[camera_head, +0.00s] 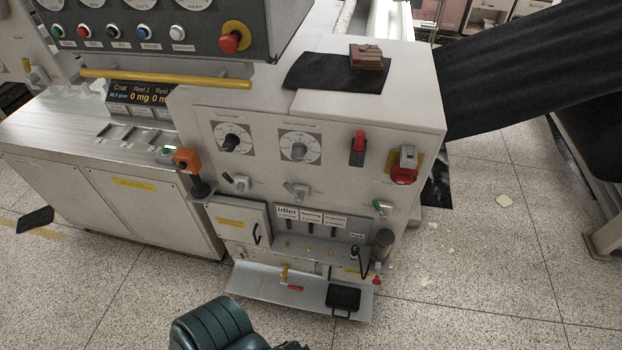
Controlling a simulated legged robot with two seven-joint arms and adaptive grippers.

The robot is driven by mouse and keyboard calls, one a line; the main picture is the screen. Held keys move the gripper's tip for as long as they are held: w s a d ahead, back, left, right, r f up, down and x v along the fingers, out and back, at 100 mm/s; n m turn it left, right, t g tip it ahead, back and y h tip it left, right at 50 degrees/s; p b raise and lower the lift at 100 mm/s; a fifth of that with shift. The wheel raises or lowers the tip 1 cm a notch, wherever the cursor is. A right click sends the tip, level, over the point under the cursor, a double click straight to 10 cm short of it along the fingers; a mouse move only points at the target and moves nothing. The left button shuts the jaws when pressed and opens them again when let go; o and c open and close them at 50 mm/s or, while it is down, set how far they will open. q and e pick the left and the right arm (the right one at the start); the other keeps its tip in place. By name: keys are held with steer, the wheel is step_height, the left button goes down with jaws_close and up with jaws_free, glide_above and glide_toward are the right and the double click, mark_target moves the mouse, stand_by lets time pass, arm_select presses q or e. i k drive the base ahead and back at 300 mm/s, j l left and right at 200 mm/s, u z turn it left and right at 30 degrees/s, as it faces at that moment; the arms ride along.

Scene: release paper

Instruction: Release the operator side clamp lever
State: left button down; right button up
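Several levers and handles show on the white machine cabinet (340,100), and their small labels are not readable, so I cannot tell which is the operator side clamp lever. A red-topped handle (358,148) stands upright on the front panel. A grey lever (238,183) and a second grey lever (299,190) sit below two round dials. A grey-green lever (383,208) is at the lower right of the panel. An orange block (187,160) sits on a dark post at the left corner. Neither gripper can be made out in this view.
A red rotary switch (404,168) on yellow is at right. A yellow rail (165,78) crosses below the button panel. A low metal shelf (255,284) juts out in front. A dark green ribbed object (212,325) is cut off below. Speckled floor at right is mostly clear.

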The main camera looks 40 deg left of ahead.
mark_target(298, 196)
steer(key=u, duration=1.65)
